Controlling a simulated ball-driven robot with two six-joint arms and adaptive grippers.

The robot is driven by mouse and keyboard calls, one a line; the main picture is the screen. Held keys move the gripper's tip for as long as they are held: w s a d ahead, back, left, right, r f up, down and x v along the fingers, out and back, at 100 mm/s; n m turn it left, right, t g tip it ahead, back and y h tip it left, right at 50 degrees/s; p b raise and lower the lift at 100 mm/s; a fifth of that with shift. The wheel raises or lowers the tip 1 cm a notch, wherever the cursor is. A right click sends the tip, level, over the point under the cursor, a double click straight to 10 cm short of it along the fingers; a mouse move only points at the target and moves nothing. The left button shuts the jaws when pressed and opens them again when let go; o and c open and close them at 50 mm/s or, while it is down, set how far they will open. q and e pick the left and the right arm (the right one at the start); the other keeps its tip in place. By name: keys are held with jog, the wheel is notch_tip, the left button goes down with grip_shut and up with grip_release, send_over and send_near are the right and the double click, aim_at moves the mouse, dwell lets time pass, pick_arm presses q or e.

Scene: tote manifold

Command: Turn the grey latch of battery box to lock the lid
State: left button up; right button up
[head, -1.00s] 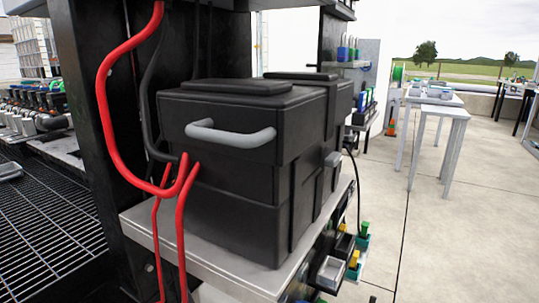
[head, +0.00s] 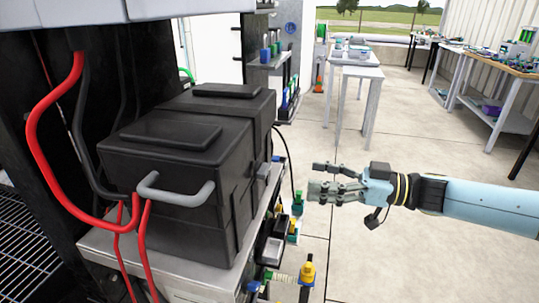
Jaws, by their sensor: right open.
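The black battery box (head: 185,215) stands on a metal shelf at the left, with its lid (head: 172,136) down on top. A grey handle (head: 178,193) is on its front face. The small grey latch (head: 263,171) sticks out from the box's right side, near the lid seam; its exact turn is hard to tell at this size. My right gripper (head: 322,180) comes in from the right with its fingers pointing left toward the latch. It is open and empty, apart from the box by a short gap. My left gripper is not in view.
Red cables (head: 33,125) and black cables hang at the box's left. The metal shelf (head: 170,280) carries the box. Below its right edge are small bins and a yellow-topped bottle (head: 307,272). Tables (head: 358,78) stand farther back.

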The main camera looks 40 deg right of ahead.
aim_at(268, 170)
jog(key=x, duration=1)
jog(key=shift+w+a+r, duration=0.1)
jog(key=shift+w+a, duration=0.1)
jog(key=shift+a, duration=0.1)
jog(key=c, duration=1.2)
